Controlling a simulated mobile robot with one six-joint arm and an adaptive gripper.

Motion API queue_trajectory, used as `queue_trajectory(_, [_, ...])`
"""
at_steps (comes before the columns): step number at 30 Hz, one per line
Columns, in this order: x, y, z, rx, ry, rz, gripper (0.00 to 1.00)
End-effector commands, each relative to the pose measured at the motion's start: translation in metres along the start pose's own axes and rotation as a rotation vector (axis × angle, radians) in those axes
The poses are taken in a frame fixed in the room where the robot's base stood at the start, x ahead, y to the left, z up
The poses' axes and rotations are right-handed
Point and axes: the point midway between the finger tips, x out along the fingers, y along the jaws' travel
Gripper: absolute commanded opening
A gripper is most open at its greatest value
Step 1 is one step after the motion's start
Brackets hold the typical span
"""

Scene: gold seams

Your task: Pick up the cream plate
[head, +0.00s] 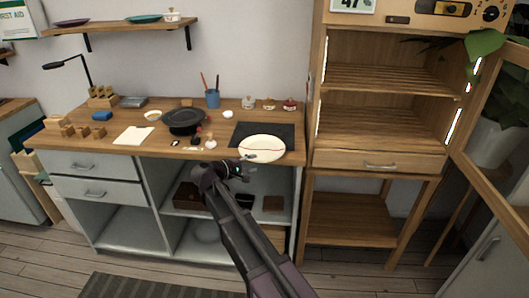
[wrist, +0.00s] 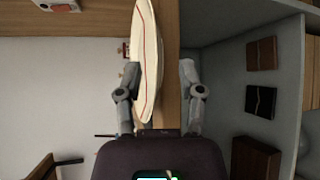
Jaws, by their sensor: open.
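The cream plate (head: 262,150) lies flat at the front edge of the workbench, partly over a dark mat (head: 278,131). A thin red line runs across it. In the wrist view the plate (wrist: 150,45) shows nearly edge-on, beside the wooden bench edge. My gripper (head: 247,163) is at the plate's front left rim in the head view. In the wrist view my gripper (wrist: 160,68) is open, one finger overlapping the plate's face and the other apart, past the bench edge. I cannot tell whether a finger touches the plate.
A black bowl (head: 184,118), a blue cup with brushes (head: 213,98), small lidded pots (head: 268,103) and a white sheet (head: 133,136) stand or lie on the workbench (head: 105,148). Open shelves are below it. A wooden cabinet (head: 375,160) with an open door stands at the right.

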Motion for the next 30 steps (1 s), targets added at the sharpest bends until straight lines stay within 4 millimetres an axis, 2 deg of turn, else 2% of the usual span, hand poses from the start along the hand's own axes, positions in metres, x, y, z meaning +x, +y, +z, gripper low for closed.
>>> queue_trajectory(3, [0.015,-0.001,-0.001,0.000,-0.001,0.000,0.49])
queue_trajectory(8, [0.025,0.000,0.000,0.000,0.000,0.000,0.49])
queue_trajectory(25, [0.026,0.000,0.000,0.000,0.001,0.000,0.49])
queue_trajectory(26, [0.026,0.000,0.000,0.000,0.001,0.000,0.43])
queue_trajectory(30, [0.026,0.000,0.000,0.000,0.001,0.000,0.02])
